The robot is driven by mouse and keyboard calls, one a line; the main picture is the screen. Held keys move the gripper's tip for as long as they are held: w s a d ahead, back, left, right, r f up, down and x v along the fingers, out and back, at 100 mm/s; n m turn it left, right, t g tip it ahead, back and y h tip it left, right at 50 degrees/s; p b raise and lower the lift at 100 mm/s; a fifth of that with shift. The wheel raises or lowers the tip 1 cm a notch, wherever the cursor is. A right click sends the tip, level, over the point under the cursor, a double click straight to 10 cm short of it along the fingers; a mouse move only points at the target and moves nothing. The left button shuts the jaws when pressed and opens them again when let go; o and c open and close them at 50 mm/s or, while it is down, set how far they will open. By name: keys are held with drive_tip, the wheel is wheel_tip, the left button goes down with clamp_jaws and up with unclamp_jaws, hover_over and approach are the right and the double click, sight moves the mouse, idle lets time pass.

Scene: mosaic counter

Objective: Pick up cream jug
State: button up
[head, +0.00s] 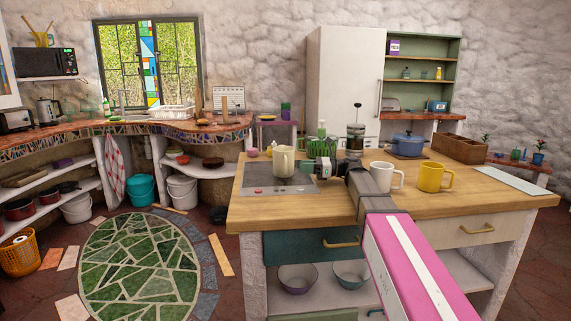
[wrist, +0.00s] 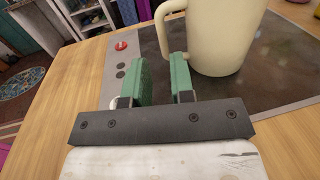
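The cream jug (head: 283,161) stands upright on the dark hob (head: 262,180) at the left of the wooden-topped counter. In the wrist view the jug (wrist: 222,35) fills the upper right, its handle (wrist: 163,32) toward my gripper (wrist: 166,75). My gripper, also in the head view (head: 316,167), is just right of the jug. Its two green fingers are apart with a clear gap. The handle shows in line with this gap, at or just beyond the fingertips; I cannot tell whether they touch it. The handle's lower part is partly hidden.
A white mug (head: 386,177) and a yellow mug (head: 432,178) stand right of my arm. A blue pot (head: 408,145), a wooden crate (head: 459,148) and a coffee maker (head: 355,140) are farther back. The counter's front left is clear.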

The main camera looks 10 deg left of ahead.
sight(286, 174)
drive_tip(key=shift+s+a+f, duration=0.1)
drive_tip(key=shift+a, duration=1.75)
drive_tip(key=shift+s+a+f, duration=0.1)
drive_tip(key=shift+a, duration=1.75)
drive_tip(key=shift+r, duration=0.1)
clamp_jaws()
